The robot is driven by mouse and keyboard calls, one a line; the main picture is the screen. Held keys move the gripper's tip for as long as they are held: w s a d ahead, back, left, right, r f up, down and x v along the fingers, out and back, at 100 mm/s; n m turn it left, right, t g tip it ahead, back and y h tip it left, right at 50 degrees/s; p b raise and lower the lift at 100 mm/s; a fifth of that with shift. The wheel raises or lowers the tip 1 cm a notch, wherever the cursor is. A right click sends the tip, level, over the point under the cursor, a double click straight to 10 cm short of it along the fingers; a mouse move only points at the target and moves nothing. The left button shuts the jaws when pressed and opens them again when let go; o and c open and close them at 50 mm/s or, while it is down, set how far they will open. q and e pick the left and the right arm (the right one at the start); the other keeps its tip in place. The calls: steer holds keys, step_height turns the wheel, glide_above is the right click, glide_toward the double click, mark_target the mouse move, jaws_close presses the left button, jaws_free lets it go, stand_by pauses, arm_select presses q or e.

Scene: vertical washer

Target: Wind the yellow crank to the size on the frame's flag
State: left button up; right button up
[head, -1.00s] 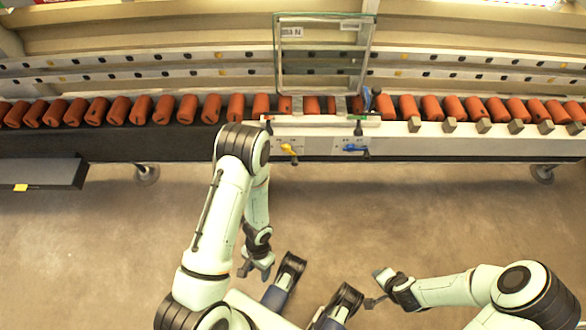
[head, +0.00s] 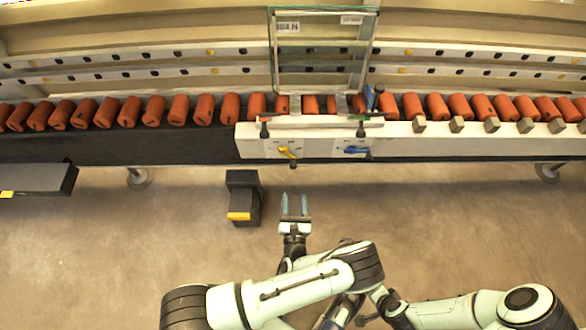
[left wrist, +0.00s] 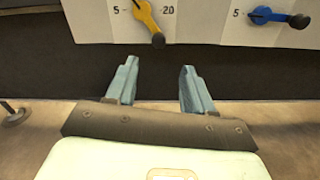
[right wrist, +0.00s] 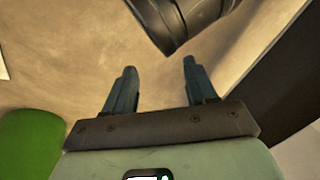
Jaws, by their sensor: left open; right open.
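The yellow crank (head: 287,152) is on the white panel below the glass frame (head: 320,60). In the left wrist view the yellow crank (left wrist: 146,16) has its knob end pointing down and slightly right, between printed marks 5 and 20. Two small labels, one at the left (head: 287,27) and one at the right (head: 352,19), sit on the frame's top; I cannot read them surely. My left gripper (head: 295,200) is open and empty, short of the panel and below the crank; its fingers (left wrist: 159,68) point toward the panel. My right gripper (right wrist: 160,68) is open and empty, low over the floor.
A blue crank (head: 356,150) sits right of the yellow one, and also in the left wrist view (left wrist: 280,17). Orange rollers (head: 180,109) line the conveyor. A black box with a yellow edge (head: 242,197) is left of my left gripper. Floor is clear on the right.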

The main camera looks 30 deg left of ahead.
mark_target(292, 169)
arm_select(q)
steer(key=b+x, duration=0.2)
steer(key=x, duration=0.8)
steer(key=shift+a, duration=0.1)
steer(key=shift+w+a, duration=0.45)
steer(key=shift+w, duration=0.15)
arm_select(e)
steer(key=shift+g, duration=0.4)
steer(key=f, duration=0.1)
steer(key=s+d+f, duration=0.1)
steer(key=f, duration=0.2)
steer(key=shift+s+d, duration=0.15)
steer(key=shift+s, duration=0.2)
arm_select(q)
steer(key=shift+c, duration=0.3)
jaws_close()
steer(key=shift+s+a+m+p, duration=0.1)
steer(key=shift+m+p, duration=0.2)
steer(key=shift+m, duration=0.1)
steer(key=shift+f, duration=0.1)
arm_select(e)
steer(key=shift+w+r+t, duration=0.4)
steer(key=shift+w+r, duration=0.5)
steer(key=shift+w, duration=0.15)
